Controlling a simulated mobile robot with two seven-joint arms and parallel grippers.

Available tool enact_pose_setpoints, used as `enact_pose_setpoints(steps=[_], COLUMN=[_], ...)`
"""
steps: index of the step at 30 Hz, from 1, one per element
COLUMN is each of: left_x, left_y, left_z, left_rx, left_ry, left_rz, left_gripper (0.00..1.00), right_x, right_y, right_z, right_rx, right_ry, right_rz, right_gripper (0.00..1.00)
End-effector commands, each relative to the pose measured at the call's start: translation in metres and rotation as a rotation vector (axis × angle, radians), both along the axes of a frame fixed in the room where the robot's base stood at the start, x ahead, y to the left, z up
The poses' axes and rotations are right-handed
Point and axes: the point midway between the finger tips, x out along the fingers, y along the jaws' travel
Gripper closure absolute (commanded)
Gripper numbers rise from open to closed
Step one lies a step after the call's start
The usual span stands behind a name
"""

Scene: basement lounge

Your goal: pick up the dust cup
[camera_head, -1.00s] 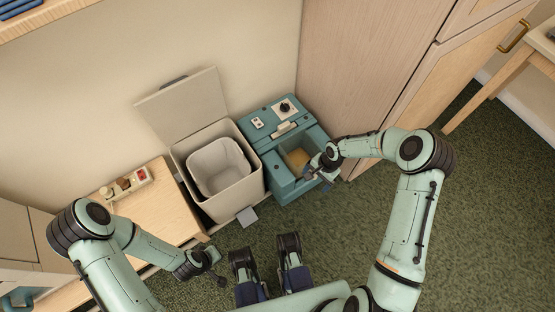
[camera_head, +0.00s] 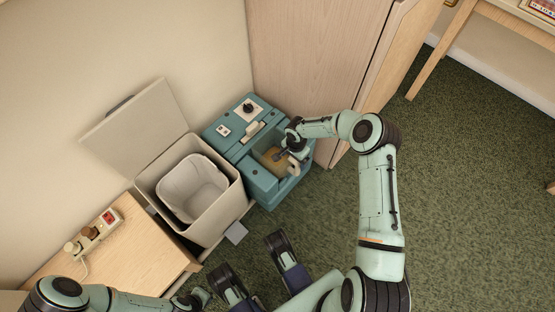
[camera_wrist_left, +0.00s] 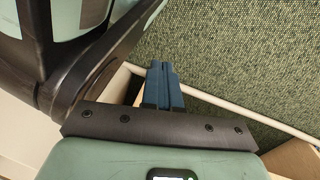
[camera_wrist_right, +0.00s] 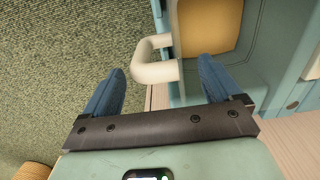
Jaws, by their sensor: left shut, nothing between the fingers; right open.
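The dust cup sits in the front of a teal box-shaped machine (camera_head: 232,137), with tan contents showing from above. Its cream loop handle (camera_head: 294,168) faces outward. In the right wrist view the same handle (camera_wrist_right: 155,68) sticks out from the teal cup wall, beside the tan area (camera_wrist_right: 208,25). My right gripper (camera_wrist_right: 161,67) is open, its blue fingers apart on either side of the handle in that view. I cannot tell whether the handle is as deep as the fingertips. My left gripper (camera_wrist_left: 162,68) is shut and empty, away from the machine.
A cream bin (camera_head: 212,226) with its lid (camera_head: 135,125) raised stands left of the machine. A low wooden table (camera_head: 135,262) carries a power strip (camera_head: 98,231). A wooden cabinet (camera_head: 310,60) stands behind right. Green carpet (camera_head: 455,200) is clear at right.

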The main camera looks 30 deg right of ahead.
Motion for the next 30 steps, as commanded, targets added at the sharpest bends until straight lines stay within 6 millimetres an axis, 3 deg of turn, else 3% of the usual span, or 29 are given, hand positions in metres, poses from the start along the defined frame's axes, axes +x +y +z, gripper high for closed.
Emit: enact_pose_setpoints(steps=[9,18,23,30], left_x=[-0.028,-0.032,-0.032,-0.031], left_y=[0.004,0.004,0.004,0.004], left_z=[-0.018,-0.019,-0.018,-0.018], left_rx=[-0.005,-0.007,-0.007,-0.007], left_ry=[0.094,0.106,0.105,0.103], left_rz=[0.010,0.011,0.010,0.009], left_gripper=[1.00,1.00,1.00,1.00], right_x=[-0.001,0.000,0.000,0.001], right_y=[0.001,0.000,0.000,0.001], right_z=[-0.046,-0.050,-0.050,-0.049], right_rx=[0.003,0.001,0.001,0.001], right_ry=[0.002,0.000,0.000,-0.003], right_rz=[-0.001,0.001,0.001,0.001], right_gripper=[0.09,0.09,0.60,0.60])
